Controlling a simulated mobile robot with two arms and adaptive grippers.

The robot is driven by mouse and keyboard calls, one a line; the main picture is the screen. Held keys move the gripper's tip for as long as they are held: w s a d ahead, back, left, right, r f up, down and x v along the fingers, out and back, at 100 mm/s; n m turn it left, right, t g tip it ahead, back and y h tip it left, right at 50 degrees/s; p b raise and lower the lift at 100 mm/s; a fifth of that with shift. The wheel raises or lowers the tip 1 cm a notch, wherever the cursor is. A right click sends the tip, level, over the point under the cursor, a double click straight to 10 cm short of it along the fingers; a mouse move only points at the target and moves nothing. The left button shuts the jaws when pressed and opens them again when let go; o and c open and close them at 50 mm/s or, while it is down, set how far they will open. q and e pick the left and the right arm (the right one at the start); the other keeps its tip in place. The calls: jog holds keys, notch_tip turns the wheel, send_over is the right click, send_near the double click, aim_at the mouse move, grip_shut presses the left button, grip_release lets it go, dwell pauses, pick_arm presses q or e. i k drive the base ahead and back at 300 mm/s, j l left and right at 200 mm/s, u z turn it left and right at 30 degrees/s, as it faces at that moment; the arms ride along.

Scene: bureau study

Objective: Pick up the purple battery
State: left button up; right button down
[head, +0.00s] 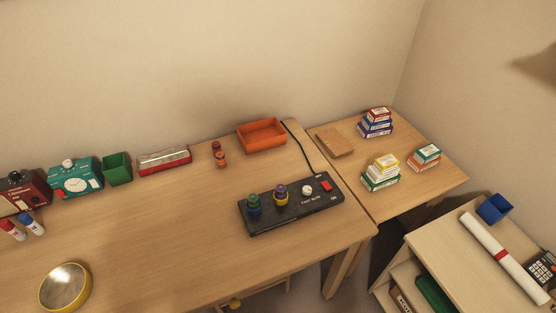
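The purple battery (281,189) appears to be the small purple-topped piece standing upright at the middle of a black charger-like box (328,199) on the wooden desk. A yellow band or ring (281,201) shows around its lower part; I cannot tell whether it belongs to the battery or to the box. A green-topped piece (253,200) with a blue lower part stands to its left, and a white round piece (307,190) to its right. Neither of my grippers is in view.
Red and orange small pieces (219,158) stand near an orange tray (262,134) at the desk's back. A yellow-rimmed bowl (65,287) is at front left. A side table (420,185) holds stacked boxes. The desk in front of the black box is clear.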

aim_at(280, 189)
jog(key=i+l+u, duration=0.2)
jog(key=l, duration=0.2)
jog(key=l+u, duration=0.25)
jog(key=l, duration=0.15)
jog(key=i+l+u, duration=0.2)
jog(key=l, duration=0.2)
jog(key=k, duration=0.1)
